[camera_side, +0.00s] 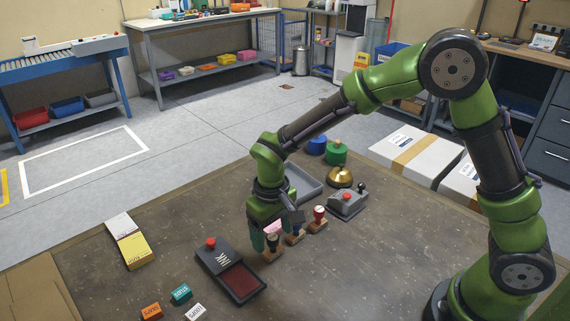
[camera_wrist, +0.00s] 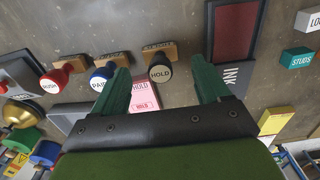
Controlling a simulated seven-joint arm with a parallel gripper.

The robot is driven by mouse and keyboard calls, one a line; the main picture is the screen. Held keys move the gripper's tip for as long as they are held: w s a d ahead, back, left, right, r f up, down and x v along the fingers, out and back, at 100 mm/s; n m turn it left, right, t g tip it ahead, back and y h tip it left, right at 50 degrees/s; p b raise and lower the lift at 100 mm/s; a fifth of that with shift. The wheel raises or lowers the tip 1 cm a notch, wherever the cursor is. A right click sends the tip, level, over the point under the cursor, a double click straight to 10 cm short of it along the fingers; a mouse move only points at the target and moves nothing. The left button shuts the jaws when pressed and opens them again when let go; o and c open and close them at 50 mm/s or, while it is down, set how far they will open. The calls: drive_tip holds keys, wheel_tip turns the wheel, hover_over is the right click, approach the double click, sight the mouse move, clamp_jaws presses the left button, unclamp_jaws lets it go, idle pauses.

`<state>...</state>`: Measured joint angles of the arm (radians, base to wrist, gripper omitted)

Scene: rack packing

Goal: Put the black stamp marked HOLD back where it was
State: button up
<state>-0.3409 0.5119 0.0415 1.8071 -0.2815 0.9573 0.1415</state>
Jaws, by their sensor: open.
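The black stamp marked HOLD (camera_wrist: 160,73) stands upright on its wooden base (camera_wrist: 160,47) at the end of a row of stamps. It also shows in the side view (camera_side: 273,246), partly hidden by my gripper. My gripper (camera_side: 268,238) is open around or just above the stamp. In the wrist view its green fingers lie left and right of the knob, with gaps on both sides. The blue stamp marked PAID (camera_wrist: 101,76) stands just left of the left finger. The red stamp marked RUSH (camera_wrist: 55,78) stands farther left. A pink card marked HOLD (camera_wrist: 145,98) lies partly hidden by my gripper.
The ink pad (camera_side: 240,281) lies open close to the HOLD stamp. A grey tray (camera_side: 304,184), brass bell (camera_side: 340,178) and red-button box (camera_side: 348,203) are behind the row. Small labelled blocks (camera_side: 181,293) lie front left. The table's right front is clear.

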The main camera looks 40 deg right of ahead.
sight(274, 236)
wheel_tip(274, 236, up, 8)
drive_tip(key=shift+f, duration=0.15)
drive_tip(key=s+d+r+m+t+y, duration=0.1)
drive_tip(key=s+d+r+m+t, duration=0.1)
drive_tip(key=s+d+r, duration=0.3)
drive_tip(key=s+d+r+m+t+y, duration=0.1)
drive_tip(key=s+d+r+t, duration=0.4)
drive_tip(key=s, duration=0.5)
drive_tip(key=shift+s+d+r+m, duration=0.45)
drive_tip(key=shift+d+r, duration=0.3)
drive_tip(key=shift+d, duration=0.3)
